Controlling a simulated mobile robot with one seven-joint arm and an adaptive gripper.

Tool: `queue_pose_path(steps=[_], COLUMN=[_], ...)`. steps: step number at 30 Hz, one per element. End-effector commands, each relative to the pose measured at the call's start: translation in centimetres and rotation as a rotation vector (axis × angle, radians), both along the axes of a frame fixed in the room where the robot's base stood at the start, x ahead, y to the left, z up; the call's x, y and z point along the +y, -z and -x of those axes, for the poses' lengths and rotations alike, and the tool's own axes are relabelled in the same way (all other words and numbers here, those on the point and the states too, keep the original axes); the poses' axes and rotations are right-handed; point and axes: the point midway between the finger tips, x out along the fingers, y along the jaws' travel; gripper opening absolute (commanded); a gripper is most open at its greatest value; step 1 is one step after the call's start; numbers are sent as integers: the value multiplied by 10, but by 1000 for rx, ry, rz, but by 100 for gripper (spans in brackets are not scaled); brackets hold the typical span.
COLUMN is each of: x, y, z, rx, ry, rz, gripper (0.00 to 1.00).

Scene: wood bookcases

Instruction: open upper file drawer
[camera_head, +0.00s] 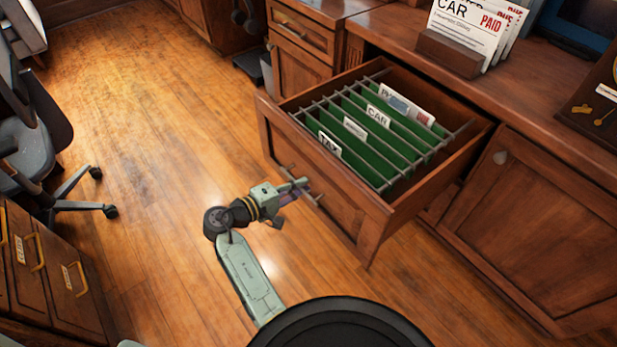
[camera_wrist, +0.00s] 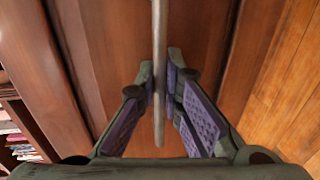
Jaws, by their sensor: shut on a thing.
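The upper file drawer (camera_head: 340,208) is wooden and stands pulled well out of the cabinet in the head view. Inside it are green hanging folders with labels such as TAX and CAR, and several metal dividers. My gripper (camera_head: 300,188) is at the drawer's front, on its bar handle (camera_head: 316,199). In the wrist view, the two purple-padded fingers of my gripper (camera_wrist: 160,85) are closed on the thin metal bar handle (camera_wrist: 159,30), with the brown drawer front behind.
A closed cabinet door (camera_head: 530,220) is right of the drawer. A paper holder (camera_head: 450,53) stands on the countertop above. An office chair (camera_head: 40,140) and another drawer unit (camera_head: 45,265) are on the left. The wood floor (camera_head: 150,150) between is clear.

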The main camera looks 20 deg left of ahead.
Motion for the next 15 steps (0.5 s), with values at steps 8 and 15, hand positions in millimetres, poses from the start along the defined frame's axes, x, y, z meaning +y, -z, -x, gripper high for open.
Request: queue_pose_path(steps=[8,15], x=[6,7], y=[-1,-1], z=[8,8], rx=[-2,-2], ry=[-2,-2], rz=[-1,-1], gripper=[0,0])
